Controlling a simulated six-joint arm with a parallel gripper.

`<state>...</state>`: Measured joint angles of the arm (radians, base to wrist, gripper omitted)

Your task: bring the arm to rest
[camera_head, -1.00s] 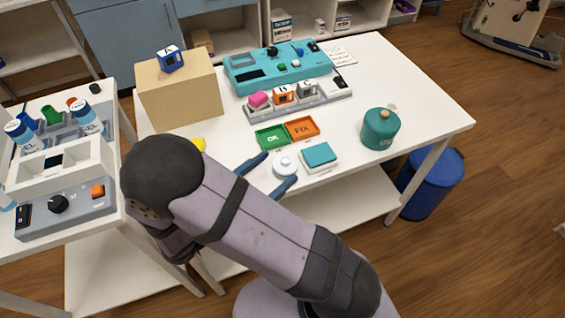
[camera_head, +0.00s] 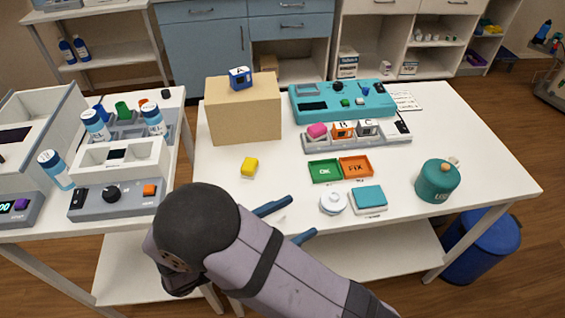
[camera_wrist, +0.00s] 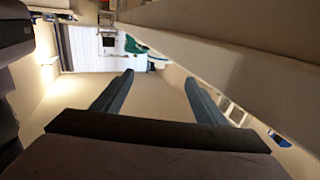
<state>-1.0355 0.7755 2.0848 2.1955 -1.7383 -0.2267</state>
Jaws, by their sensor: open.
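My gripper (camera_head: 303,216) is in the head view, at the front edge of the white table (camera_head: 480,160). Its two blue fingers are apart with nothing between them. The fingertips point toward a white round lidded piece (camera_head: 333,203), which stands to their right, apart from them in the picture. In the wrist view my open gripper (camera_wrist: 160,76) shows both fingers spread and empty, with a pale surface beyond. My grey arm reaches in from the bottom of the head view and hides part of the table's front edge.
A teal-topped block (camera_head: 369,197), green tray (camera_head: 325,171), orange tray (camera_head: 356,167) and yellow block (camera_head: 249,167) lie nearby. A teal canister (camera_head: 437,182) stands right. A cardboard box (camera_head: 245,112) and teal device (camera_head: 343,101) stand behind. A side table with bottles is left.

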